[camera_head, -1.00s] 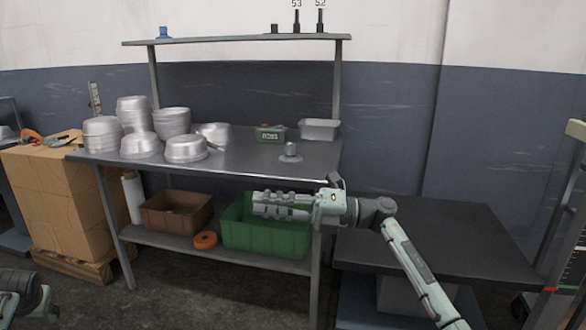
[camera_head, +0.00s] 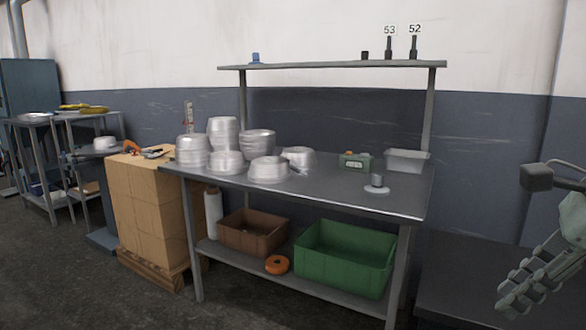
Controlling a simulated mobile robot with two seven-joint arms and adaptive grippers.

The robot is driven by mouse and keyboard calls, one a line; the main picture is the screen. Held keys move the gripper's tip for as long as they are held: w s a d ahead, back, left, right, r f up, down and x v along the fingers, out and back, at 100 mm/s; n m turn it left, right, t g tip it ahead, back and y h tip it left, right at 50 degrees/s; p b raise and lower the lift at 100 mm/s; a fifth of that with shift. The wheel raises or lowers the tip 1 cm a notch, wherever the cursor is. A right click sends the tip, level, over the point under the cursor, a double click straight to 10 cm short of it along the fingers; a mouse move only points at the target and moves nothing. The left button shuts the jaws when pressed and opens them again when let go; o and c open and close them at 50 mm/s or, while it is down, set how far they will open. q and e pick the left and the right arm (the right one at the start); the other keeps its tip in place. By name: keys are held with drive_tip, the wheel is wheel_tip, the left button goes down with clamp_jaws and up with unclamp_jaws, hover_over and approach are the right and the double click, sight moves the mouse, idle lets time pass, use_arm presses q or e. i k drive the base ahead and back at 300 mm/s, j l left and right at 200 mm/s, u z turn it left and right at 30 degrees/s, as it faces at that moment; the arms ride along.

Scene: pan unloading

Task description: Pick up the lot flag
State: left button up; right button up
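Two small flags stand upright on the shelf over the steel table, one marked 53 (camera_head: 389,31) and one marked 52 (camera_head: 414,30). Each has a white number plate on a dark stand. A short dark block (camera_head: 365,55) stands left of them without a plate. My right gripper (camera_head: 503,296) is at the right edge, low and well away from the flags, with its fingers pointing down and left. Nothing shows held in it, but its finger gap is unclear. My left gripper is out of view.
The steel table (camera_head: 330,190) holds several stacked metal pans (camera_head: 222,135), a green box (camera_head: 355,161) and a grey tray (camera_head: 408,161). A green crate (camera_head: 345,262) and brown bin (camera_head: 252,232) sit below. Cardboard boxes (camera_head: 140,205) stand left; a dark low table (camera_head: 470,262) is right.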

sight(298, 170)
drive_tip(key=i+j, duration=0.2)
drive_tip(key=i, duration=0.3)
drive_tip(key=i+j, duration=0.25)
drive_tip(key=i, duration=0.3)
drive_tip(key=i+j, duration=0.2)
drive_tip(key=i, duration=0.3)
drive_tip(key=i+j, duration=0.2)
drive_tip(key=i, duration=0.35)
drive_tip(key=i+j, duration=0.2)
drive_tip(key=i, duration=0.3)
